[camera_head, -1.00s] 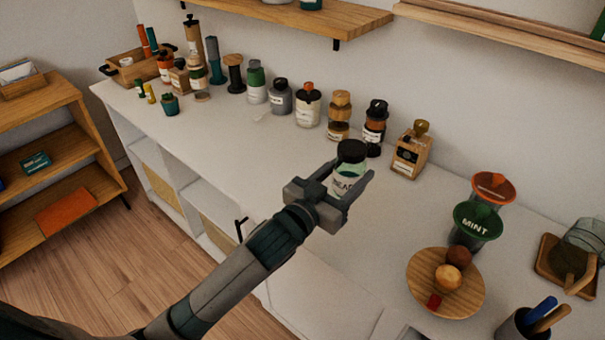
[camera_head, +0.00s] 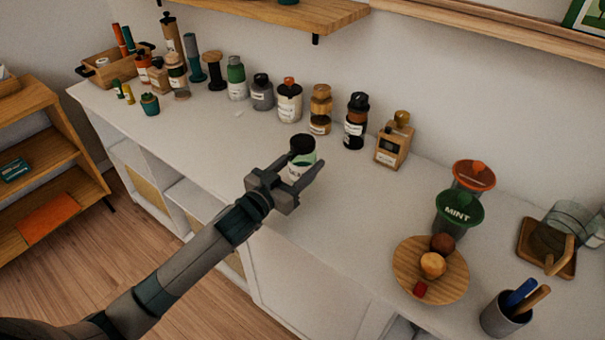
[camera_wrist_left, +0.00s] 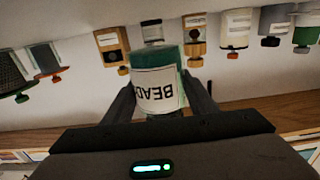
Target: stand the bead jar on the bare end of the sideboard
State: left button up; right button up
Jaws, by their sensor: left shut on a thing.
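My right gripper is not in view.
A row of jars and bottles runs along the wall, ending at a wooden grinder box (camera_head: 394,146). To the right are a MINT canister (camera_head: 458,210), a round wooden board (camera_head: 405,272) with small items, a pen cup (camera_head: 505,318) and a glass jug (camera_head: 570,222). The sideboard's front middle is clear.

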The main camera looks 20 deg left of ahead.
aim_at(295, 181)
pick_arm(q)
jog(key=shift+f, duration=1.95)
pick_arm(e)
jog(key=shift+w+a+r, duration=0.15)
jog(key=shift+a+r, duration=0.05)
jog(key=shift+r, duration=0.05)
pick_arm(q)
jog(key=shift+f, duration=0.15)
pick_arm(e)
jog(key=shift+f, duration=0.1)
pick_arm(q)
jog(key=o, duration=1.3)
jog(key=shift+s+a, duration=0.15)
jog(key=shift+s, duration=0.35)
jog(key=b+v, duration=0.1)
jog(key=v, duration=0.9)
jog(key=shift+s, duration=0.15)
jog(key=shift+s+a, duration=0.2)
jog(key=shift+s, duration=0.15)
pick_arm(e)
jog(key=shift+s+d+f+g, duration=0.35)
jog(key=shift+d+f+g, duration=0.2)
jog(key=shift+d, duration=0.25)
